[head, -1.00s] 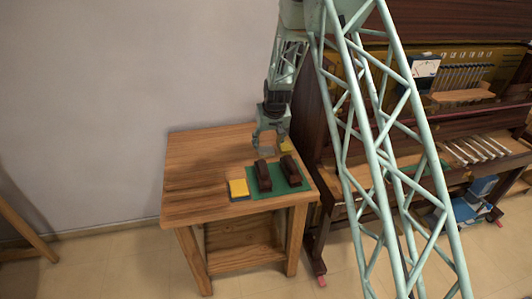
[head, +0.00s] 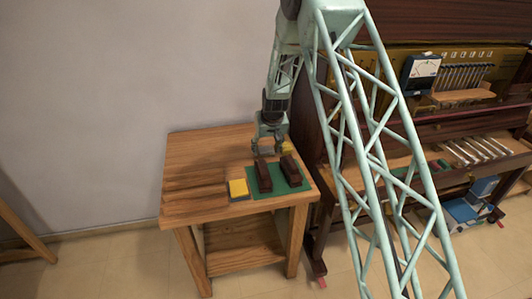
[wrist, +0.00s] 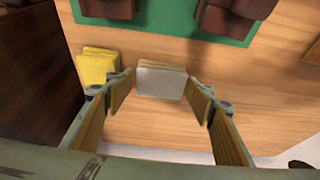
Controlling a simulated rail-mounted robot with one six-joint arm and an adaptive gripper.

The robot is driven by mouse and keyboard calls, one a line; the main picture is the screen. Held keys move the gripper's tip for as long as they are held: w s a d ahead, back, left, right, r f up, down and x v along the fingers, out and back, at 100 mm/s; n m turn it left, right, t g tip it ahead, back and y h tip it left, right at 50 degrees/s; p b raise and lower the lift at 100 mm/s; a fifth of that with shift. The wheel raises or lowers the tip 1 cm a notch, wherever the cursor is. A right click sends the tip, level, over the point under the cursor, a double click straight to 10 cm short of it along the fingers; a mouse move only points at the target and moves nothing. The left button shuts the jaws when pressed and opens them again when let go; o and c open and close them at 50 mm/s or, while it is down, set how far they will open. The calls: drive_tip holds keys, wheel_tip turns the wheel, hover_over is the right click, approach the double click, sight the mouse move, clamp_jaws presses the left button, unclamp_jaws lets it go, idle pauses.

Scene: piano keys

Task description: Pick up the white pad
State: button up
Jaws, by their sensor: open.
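The white pad (wrist: 161,83) is a small pale block lying on the wooden table, seen in the wrist view between the fingertips of my gripper (wrist: 160,95). The gripper is open, with one finger on each side of the pad and a gap at each side. I cannot tell how high the fingertips are above the table. In the head view my gripper (head: 268,146) points down over the back of the table, behind the dark blocks, and the pad cannot be made out there.
A yellow pad (wrist: 97,66) lies close beside the left finger. A green mat (wrist: 165,20) with two dark brown blocks (head: 264,176) is nearby. Another yellow pad (head: 238,187) lies at the table's front. The piano (head: 470,150) stands to the right of the table (head: 190,180).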

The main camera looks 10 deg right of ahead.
sight(266, 150)
drive_tip(key=shift+c, duration=0.3)
drive_tip(key=c, duration=0.5)
drive_tip(key=shift+o, duration=0.2)
drive_tip(key=shift+r, duration=0.1)
drive_tip(key=shift+c, duration=0.2)
wheel_tip(266, 150, up, 10)
drive_tip(key=p, duration=0.2)
drive_tip(key=shift+o, duration=0.2)
idle(0.4)
